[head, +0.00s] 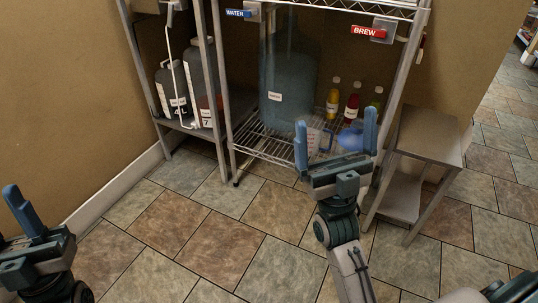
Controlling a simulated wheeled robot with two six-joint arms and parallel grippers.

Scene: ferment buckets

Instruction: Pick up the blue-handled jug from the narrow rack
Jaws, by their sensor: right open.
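A clear jug with markings (316,140) stands on the low wire shelf of the middle rack. A blue rounded part (350,139) shows just right of it; I cannot tell for sure whether it is the jug's handle. My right gripper (336,136) is open and empty, its two blue fingers pointing up in front of the jug and partly covering it. I cannot judge the gap in depth. My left gripper (25,212) is at the lower left edge, partly cut off, far from the jug. Its finger opening does not show clearly.
The wire rack (258,148) also holds a big blue-grey container (288,75) and several small bottles (351,107). A left rack (188,128) holds two labelled jugs (203,85). A small metal stand (432,135) is at right. The tiled floor in front is clear.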

